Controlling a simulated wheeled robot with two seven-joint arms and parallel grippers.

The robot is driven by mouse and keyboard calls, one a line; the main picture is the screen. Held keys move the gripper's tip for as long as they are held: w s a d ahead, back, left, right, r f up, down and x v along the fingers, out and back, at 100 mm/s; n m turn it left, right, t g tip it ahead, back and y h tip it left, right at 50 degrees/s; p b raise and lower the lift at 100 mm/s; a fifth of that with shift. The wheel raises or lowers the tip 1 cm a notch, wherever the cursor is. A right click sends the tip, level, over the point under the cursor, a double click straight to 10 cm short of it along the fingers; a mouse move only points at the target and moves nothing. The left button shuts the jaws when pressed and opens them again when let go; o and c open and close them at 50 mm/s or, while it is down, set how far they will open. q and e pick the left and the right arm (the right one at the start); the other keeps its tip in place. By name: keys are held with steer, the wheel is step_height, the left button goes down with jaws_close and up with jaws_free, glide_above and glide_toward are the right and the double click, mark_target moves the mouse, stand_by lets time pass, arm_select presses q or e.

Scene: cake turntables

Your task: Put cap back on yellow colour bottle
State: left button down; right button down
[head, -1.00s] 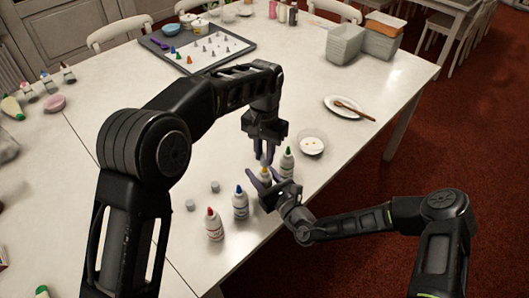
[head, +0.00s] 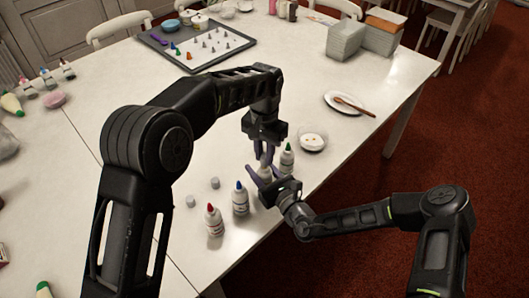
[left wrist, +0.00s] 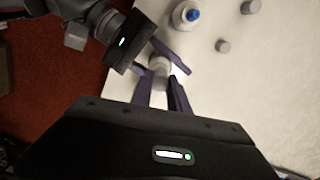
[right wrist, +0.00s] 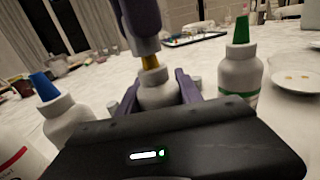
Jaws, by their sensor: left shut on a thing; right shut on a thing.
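My right gripper (right wrist: 158,88) is shut on the white yellow-colour bottle (right wrist: 157,92), which stands upright with its yellow nozzle (right wrist: 150,62) pointing up. My left gripper (left wrist: 160,92) is shut on a grey cap (left wrist: 160,83) directly above that bottle. In the right wrist view the cap (right wrist: 144,46) covers the nozzle's tip, while the lower nozzle still shows. I cannot tell how far the tip is inside. In the head view both grippers meet at the bottle and mostly hide it.
A green-tipped bottle (right wrist: 240,75) stands close on one side, a blue-tipped bottle (head: 240,202) on the other, with a red-tipped bottle (head: 215,222) beyond. Two loose grey caps (head: 190,201) (head: 215,183) lie on the table. A small dish (head: 312,142) sits behind.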

arm_select(q)
steer(key=shift+f, duration=0.55)
stand_by(0.6)
steer(key=m, duration=0.9)
steer(key=shift+w+a, duration=0.1)
steer(key=m, duration=0.5)
steer(key=shift+m, duration=0.4)
steer(key=m, duration=0.5)
steer(key=shift+w+f+m, duration=0.1)
steer(key=shift+m, duration=0.2)
steer(key=m, duration=0.8)
steer(key=c, duration=1.3)
jaws_free()
